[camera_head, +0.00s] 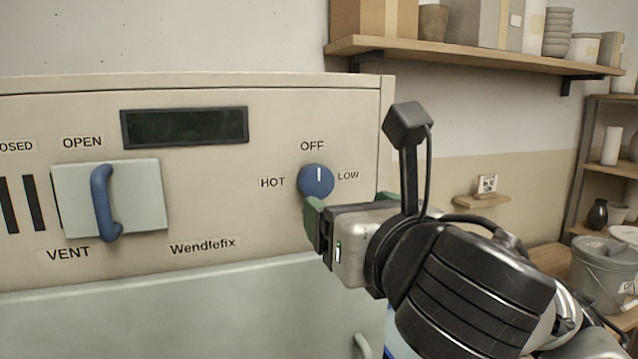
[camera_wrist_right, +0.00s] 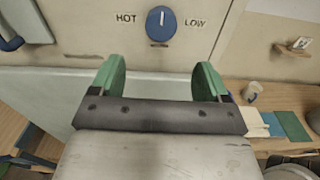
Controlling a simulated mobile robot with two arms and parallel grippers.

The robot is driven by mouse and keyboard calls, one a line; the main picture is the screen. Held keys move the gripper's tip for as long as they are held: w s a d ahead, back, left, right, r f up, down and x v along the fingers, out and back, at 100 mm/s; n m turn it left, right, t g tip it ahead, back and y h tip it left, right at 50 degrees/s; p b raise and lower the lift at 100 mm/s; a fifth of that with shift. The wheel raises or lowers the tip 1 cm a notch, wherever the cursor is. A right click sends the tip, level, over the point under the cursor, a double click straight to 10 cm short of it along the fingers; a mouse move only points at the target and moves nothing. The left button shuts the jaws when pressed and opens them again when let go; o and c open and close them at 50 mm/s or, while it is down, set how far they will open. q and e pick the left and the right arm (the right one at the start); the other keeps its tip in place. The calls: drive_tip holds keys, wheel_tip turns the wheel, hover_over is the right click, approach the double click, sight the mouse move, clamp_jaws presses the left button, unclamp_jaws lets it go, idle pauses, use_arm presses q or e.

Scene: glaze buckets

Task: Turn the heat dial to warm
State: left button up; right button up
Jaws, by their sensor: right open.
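The blue heat dial (camera_head: 315,181) is on the cream control panel (camera_head: 270,225), with labels OFF above, HOT at its left and LOW at its right. Its white mark points up toward OFF. No label reading "warm" shows. The dial also shows at the top of the right wrist view (camera_wrist_right: 161,24). My right gripper (camera_head: 335,210) is open and empty, with green fingertips just below the dial; in the wrist view the fingertips (camera_wrist_right: 159,80) are apart and the dial lies beyond them, not between them. My left gripper is not in view.
A vent slider with a blue handle (camera_head: 103,203) is at the left of the panel, below a dark display (camera_head: 185,126). A wall shelf (camera_head: 470,55) holds boxes and bowls. A grey bucket (camera_head: 604,275) stands at the right. Space before the panel's middle is clear.

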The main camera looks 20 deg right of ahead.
sight(319, 184)
drive_tip(key=w+p, duration=0.3)
drive_tip(key=w, duration=0.2)
drive_tip(key=w+p, duration=0.4)
drive_tip(key=w, duration=0.1)
drive_tip(key=shift+w+a+r, duration=0.15)
drive_tip(key=shift+w+r, duration=0.05)
drive_tip(key=shift+w, duration=0.1)
drive_tip(key=c, duration=0.9)
